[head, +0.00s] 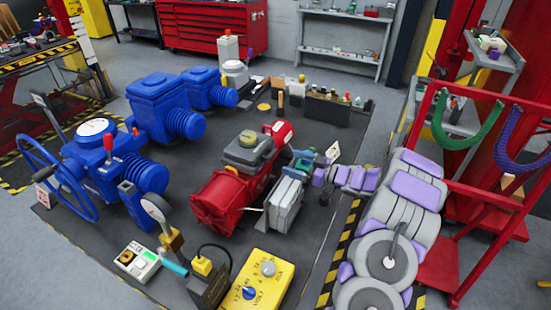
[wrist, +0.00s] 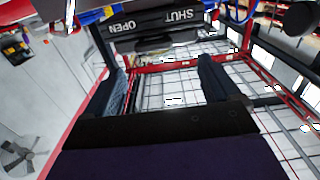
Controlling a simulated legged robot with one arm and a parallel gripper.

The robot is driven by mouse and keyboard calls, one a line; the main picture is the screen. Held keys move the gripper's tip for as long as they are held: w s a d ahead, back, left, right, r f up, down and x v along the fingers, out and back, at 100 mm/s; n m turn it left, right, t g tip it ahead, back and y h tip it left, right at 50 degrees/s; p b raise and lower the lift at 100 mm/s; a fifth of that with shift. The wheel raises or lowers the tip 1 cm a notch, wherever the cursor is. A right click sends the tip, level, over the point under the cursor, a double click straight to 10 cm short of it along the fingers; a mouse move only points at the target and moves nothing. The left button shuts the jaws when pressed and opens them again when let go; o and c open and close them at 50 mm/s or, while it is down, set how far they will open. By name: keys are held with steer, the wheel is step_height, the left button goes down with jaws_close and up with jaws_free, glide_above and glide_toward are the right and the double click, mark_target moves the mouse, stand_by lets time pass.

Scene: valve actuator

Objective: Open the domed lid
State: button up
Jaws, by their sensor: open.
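A red actuator (head: 230,185) lies on the dark mat in the head view. A dark grey housing sits on top of it, with a small rounded yellowish cap (head: 250,138); I cannot tell for sure whether this is the domed lid. My gripper (head: 322,180) is right of the red actuator, apart from the cap. In the wrist view my gripper (wrist: 163,62) has its two dark fingers spread wide, with nothing held between them. Beyond the fingertips is a dark piece (wrist: 155,25) with upside-down white words SHUT and OPEN.
Blue actuators (head: 130,150) with a handwheel stand on the left of the mat. A yellow meter (head: 262,280) and a gauge (head: 153,208) are in front. A low dark organiser box (head: 335,108) is behind. A red rack (head: 480,190) with hanging slings stands right.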

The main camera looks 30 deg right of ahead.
mark_target(274, 155)
steer(key=w, duration=0.1)
steer(key=w+a, duration=0.1)
steer(key=w, duration=0.3)
steer(key=shift+w+a+f+b, duration=0.15)
steer(key=shift+a+f+b, duration=0.1)
steer(key=shift+a+b, duration=0.15)
steer(key=shift+w+a+r, duration=0.1)
steer(key=shift+w+a, duration=0.15)
steer(key=shift+a, duration=0.35)
steer(key=shift+w+a+r, duration=0.1)
steer(key=shift+w+a, duration=0.15)
steer(key=shift+a, duration=0.35)
steer(key=shift+d+f, duration=0.1)
steer(key=shift+d, duration=0.4)
steer(key=c, duration=0.3)
steer(key=shift+a, duration=0.2)
steer(key=c, duration=1.2)
